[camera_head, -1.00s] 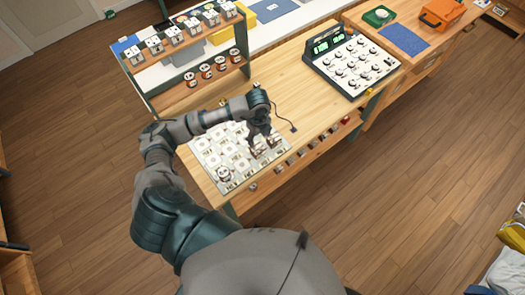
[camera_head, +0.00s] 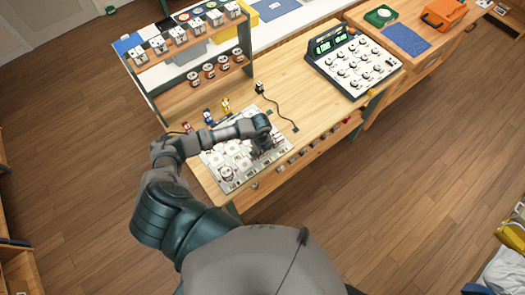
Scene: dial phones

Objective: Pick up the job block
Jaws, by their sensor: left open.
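A white board (camera_head: 214,158) with several pale square blocks lies on the near left part of the wooden workbench. I cannot tell which of these is the job block. My left gripper (camera_head: 257,153) is open, pointing down low over the right part of the board. Its fingers and the wrist hide what lies directly beneath, so I cannot tell whether they touch a block. A round-faced piece (camera_head: 226,173) sits at the board's near left corner. My right gripper is not in view.
Small red, blue (camera_head: 207,116) and yellow pieces stand behind the board. A black plug (camera_head: 259,87) with a cable lies beyond the gripper. A dial console (camera_head: 352,62) stands at the right. A rack (camera_head: 192,85) holds blocks and dials.

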